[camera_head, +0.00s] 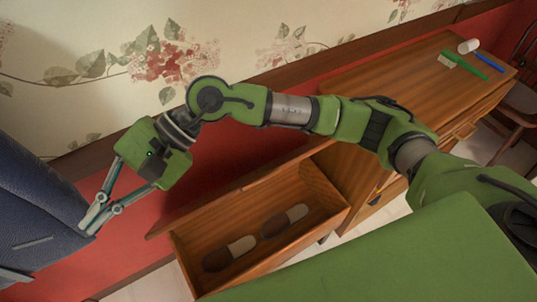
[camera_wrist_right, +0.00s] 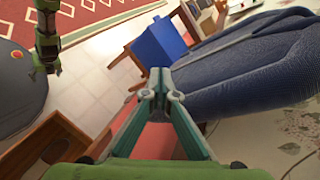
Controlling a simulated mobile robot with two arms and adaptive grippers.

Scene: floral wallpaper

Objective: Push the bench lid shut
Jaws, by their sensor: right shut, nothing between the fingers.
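The bench lid looks to be the dark blue padded panel (camera_head: 35,205) at the left edge of the head view, cut off by the frame; it also shows in the right wrist view (camera_wrist_right: 245,65). It appears raised. The open wooden bench box (camera_head: 335,212) has two brown-and-white shoes (camera_head: 285,220) inside. My right gripper (camera_head: 90,224) is shut and empty, its fingertips at the edge of the blue panel; I cannot tell whether they touch. In the wrist view its fingertips (camera_wrist_right: 160,80) overlap the panel's near end. Part of my left arm shows there; its gripper (camera_wrist_right: 48,66) is too small to read.
The floral wall (camera_head: 250,40) is close behind my right arm.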

